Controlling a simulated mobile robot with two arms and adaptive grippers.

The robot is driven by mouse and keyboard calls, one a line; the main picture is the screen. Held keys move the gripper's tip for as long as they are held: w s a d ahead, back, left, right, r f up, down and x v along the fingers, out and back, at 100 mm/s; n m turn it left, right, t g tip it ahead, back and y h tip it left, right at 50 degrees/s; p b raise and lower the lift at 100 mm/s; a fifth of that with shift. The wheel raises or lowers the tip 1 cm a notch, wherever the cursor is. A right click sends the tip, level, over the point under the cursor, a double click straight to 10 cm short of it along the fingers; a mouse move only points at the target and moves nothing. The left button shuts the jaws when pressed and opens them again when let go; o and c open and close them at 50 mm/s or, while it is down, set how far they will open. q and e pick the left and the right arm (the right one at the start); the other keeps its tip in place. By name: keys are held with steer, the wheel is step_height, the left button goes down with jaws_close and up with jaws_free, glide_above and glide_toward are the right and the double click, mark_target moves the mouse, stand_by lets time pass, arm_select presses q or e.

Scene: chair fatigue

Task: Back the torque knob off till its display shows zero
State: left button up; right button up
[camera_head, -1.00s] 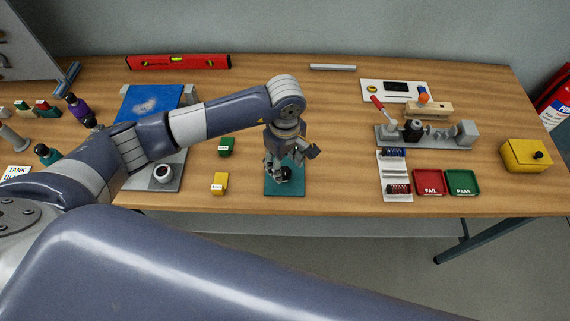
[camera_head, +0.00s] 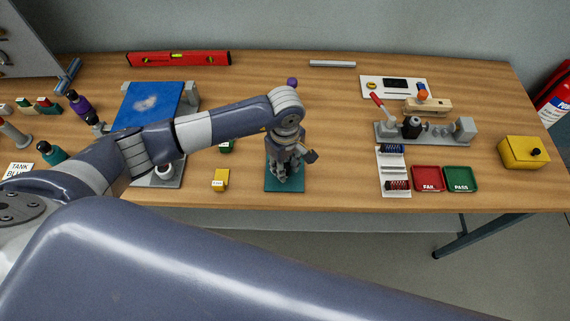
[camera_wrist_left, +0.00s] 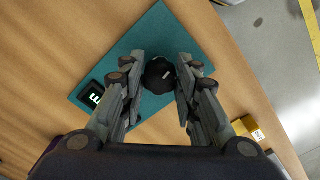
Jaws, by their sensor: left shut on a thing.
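The torque knob (camera_wrist_left: 158,75) is black and round with a pale mark on top. It sits on a teal plate (camera_wrist_left: 165,30), which also lies near the table's front edge in the head view (camera_head: 299,187). A small dark display (camera_wrist_left: 93,97) on the plate shows a lit green character, seen turned; I cannot read it surely. My left gripper (camera_head: 284,178) points down over the plate. In the left wrist view its fingers (camera_wrist_left: 160,72) stand on both sides of the knob, shut on it. In the head view the gripper hides the knob. My right gripper is not in view.
A yellow block (camera_head: 220,180) stands left of the plate, and a partly hidden green block (camera_head: 227,147) behind it. A white rack (camera_head: 394,174), red tray (camera_head: 428,179) and green tray (camera_head: 461,179) lie to the right. Bare table separates plate and rack.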

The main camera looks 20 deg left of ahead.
arm_select(q)
steer(key=shift+f+n+b, duration=0.2)
steer(key=shift+n+b, duration=0.8)
steer(key=shift+b, duration=0.1)
steer(key=n+b, duration=0.3)
steer(key=shift+w+n, duration=0.1)
steer(key=shift+n, duration=0.2)
steer(key=n+b, duration=0.5)
steer(key=n, duration=0.1)
steer(key=n+b, duration=0.4)
steer(key=n, duration=0.2)
steer(key=shift+n, duration=0.3)
steer(key=n+b, duration=0.2)
steer(key=n, duration=0.1)
steer(key=shift+r, duration=0.1)
steer(key=shift+r+n+b, duration=0.1)
steer(key=shift+n+b, duration=0.25)
steer(key=shift+n, duration=0.85)
